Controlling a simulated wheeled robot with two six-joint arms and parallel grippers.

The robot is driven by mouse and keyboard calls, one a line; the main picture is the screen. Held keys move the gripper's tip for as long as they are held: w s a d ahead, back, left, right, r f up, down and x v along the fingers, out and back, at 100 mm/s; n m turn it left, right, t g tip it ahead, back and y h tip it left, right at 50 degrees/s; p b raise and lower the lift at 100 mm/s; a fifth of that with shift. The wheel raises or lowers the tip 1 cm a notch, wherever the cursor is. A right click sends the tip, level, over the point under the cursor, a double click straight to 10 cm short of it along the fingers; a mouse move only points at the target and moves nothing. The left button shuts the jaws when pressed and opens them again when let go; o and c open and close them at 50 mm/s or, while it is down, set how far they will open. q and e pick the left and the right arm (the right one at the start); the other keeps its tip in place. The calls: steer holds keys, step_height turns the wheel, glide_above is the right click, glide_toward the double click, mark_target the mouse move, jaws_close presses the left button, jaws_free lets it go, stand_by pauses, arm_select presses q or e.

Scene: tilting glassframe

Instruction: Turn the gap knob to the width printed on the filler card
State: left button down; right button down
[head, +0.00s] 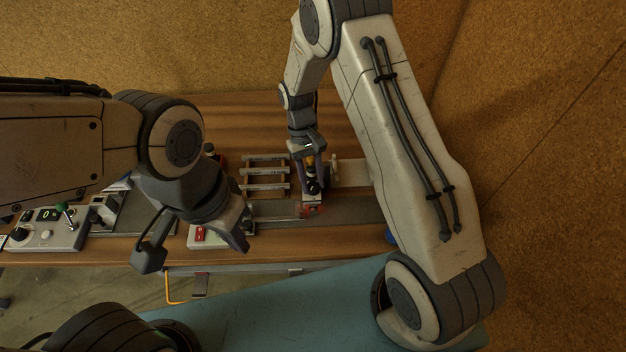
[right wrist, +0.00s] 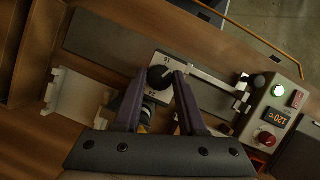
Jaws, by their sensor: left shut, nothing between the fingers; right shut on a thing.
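A black round knob (right wrist: 160,77) sits on a pale plate (right wrist: 176,67) with small printed numbers, in the middle of the right wrist view. My right gripper (head: 312,183) is over it, with one finger on each side, and is shut on the knob. The same fingers show from above in the right wrist view (right wrist: 159,88). My left gripper (head: 241,238) is shut and empty, low over the left part of the bench, apart from the knob. I cannot make out a filler card in either view.
Pale bars (head: 265,174) lie left of my right gripper.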

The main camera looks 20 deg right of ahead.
steer(key=n+h, duration=0.1)
steer(key=n, duration=0.3)
steer(key=shift+n+t+h, duration=0.4)
steer(key=shift+r, duration=0.1)
steer(key=shift+c, duration=2.4)
jaws_free()
steer(key=shift+a, duration=0.1)
